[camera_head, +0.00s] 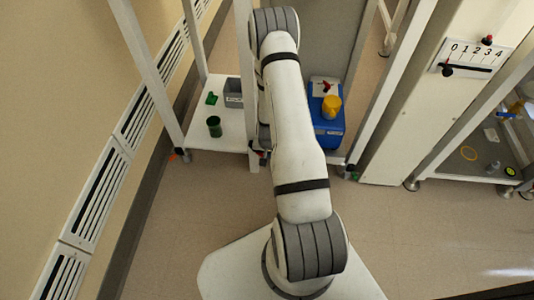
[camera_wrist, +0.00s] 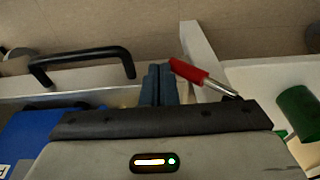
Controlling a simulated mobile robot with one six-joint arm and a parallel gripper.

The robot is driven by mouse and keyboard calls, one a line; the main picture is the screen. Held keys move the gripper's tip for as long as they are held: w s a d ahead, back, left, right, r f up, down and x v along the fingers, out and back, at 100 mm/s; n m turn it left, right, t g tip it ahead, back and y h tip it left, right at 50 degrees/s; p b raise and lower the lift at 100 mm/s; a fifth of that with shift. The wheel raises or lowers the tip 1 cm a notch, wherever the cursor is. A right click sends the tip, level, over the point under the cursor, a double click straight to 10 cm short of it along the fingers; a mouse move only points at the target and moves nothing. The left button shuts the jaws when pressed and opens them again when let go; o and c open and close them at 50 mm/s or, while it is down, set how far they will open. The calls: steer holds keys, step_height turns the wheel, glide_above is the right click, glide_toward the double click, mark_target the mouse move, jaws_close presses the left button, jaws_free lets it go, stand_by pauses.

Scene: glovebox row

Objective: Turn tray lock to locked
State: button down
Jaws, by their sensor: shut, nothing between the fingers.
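A red-handled lever (camera_wrist: 190,71) on a metal stem shows in the wrist view, right of centre. It looks like the tray lock, but I see no lock marking. It slants, with the red grip up to the left and the stem down to the right. My gripper (camera_wrist: 159,70) is shut and empty, with its fingertips just left of the red grip; I cannot tell whether they touch it. A black bar handle (camera_wrist: 82,58) sits left of the fingers, on a pale front edge. In the head view my own arm hides the gripper.
A blue box (camera_head: 331,131) with a yellow item (camera_head: 331,105) on it stands right of my arm. White frame posts stand close by.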

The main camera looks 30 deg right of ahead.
steer(key=s+d+r+p, duration=0.4)
steer(key=s+d+r, duration=0.2)
steer(key=r, duration=0.3)
steer(key=shift+s+d+r, duration=0.25)
steer(key=shift+s+d, duration=0.05)
steer(key=shift+s, duration=0.5)
steer(key=w+a+r+n+p, duration=0.1)
steer(key=a+r+p, duration=0.3)
steer(key=r, duration=0.9)
steer(key=w+a+r+n+p, duration=0.1)
steer(key=a+r+p, duration=0.35)
steer(key=r, duration=0.75)
steer(key=w+a+r+n+p, duration=0.1)
steer(key=r+p, duration=0.5)
steer(key=r, duration=0.7)
steer(key=s+a+r+n+p, duration=0.1)
steer(key=s+a+r+p, duration=0.3)
steer(key=r, duration=0.6)
steer(key=s+a+r+n+p, duration=0.1)
steer(key=s+a+r+p, duration=0.3)
steer(key=r, duration=0.6)
steer(key=s+a+r+n+y+p, duration=0.1)
steer(key=s+a+r+p, duration=0.3)
steer(key=r, duration=0.7)
steer(key=s+p, duration=0.2)
steer(key=s, duration=0.1)
steer(key=shift+s+a+n+t, duration=0.2)
steer(key=shift+n+t, duration=0.1)
steer(key=shift+n, duration=0.1)
